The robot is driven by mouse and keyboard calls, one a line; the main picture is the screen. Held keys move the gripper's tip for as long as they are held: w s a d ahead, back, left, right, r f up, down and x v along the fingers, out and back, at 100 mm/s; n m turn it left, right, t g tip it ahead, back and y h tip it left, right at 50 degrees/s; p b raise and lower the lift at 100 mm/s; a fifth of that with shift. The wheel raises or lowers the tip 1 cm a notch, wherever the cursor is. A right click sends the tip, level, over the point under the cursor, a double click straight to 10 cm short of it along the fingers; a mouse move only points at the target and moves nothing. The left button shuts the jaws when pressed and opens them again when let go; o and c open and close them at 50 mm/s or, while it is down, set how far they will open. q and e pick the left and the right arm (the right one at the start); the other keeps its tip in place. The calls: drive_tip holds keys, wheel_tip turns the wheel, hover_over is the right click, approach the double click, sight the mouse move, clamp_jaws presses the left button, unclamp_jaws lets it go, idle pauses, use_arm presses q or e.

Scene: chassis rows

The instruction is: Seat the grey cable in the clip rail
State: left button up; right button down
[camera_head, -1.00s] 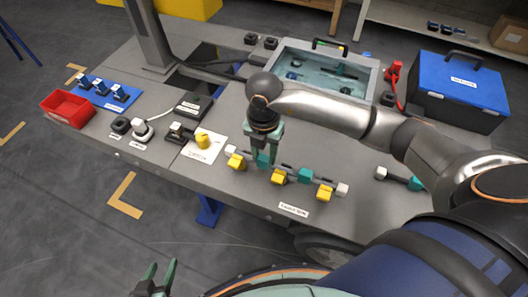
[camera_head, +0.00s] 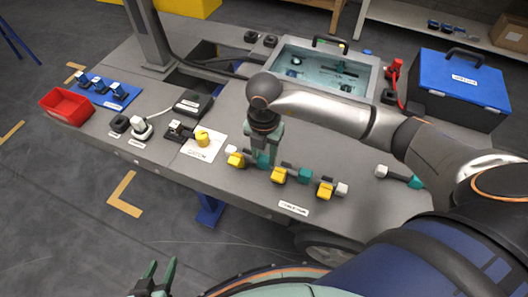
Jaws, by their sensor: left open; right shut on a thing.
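A row of yellow clips (camera_head: 278,174) forms the clip rail along the table's front edge, above a white label. A thin dark grey cable with a white end (camera_head: 342,189) and a teal block (camera_head: 304,175) runs along this row. Another white end (camera_head: 231,149) shows at the row's left. My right gripper (camera_head: 265,160) points down at the row, between the left and middle yellow clips, shut on what looks like the cable. Its fingers hide the grip point, and I cannot tell how deep the cable sits in each clip. My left gripper (camera_head: 154,278) is open and empty, low at the front, away from the table.
A white card with a yellow knob (camera_head: 201,138) lies left of the row. A loose white-and-teal piece (camera_head: 400,177) lies right of it. My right arm crosses the table.

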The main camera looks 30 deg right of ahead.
drive_tip(key=shift+f+b, duration=0.35)
drive_tip(key=shift+f, duration=0.25)
unclamp_jaws()
drive_tip(key=shift+r, duration=0.1)
idle(0.3)
drive_tip(key=shift+r+p, duration=3.2)
drive_tip(key=shift+r, duration=0.35)
